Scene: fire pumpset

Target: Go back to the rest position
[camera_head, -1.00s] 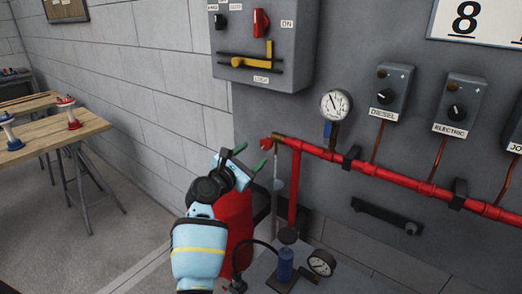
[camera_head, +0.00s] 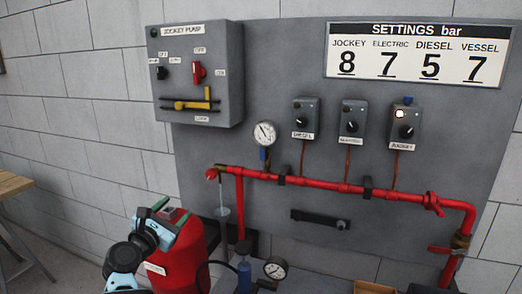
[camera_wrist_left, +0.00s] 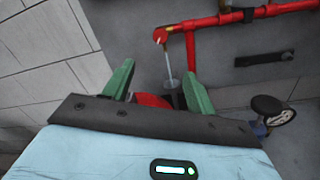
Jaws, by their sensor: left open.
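My left gripper (camera_head: 171,212) is at the lower left of the head view, in front of the red tank (camera_head: 184,250). Its green fingers are apart with nothing between them. In the left wrist view the two fingers (camera_wrist_left: 158,88) also stand apart, pointing toward the panel's lower part. A bit of the red tank (camera_wrist_left: 150,100) shows behind the wrist's dark bar. My right gripper is not in view.
The grey panel (camera_head: 330,240) carries a red pipe (camera_head: 325,186), a pressure gauge (camera_head: 265,134), several knob boxes and a jockey pump box (camera_head: 195,75). A small hand pump (camera_head: 243,265) and second gauge (camera_head: 275,269) stand low down. A wooden table (camera_head: 12,185) is at left.

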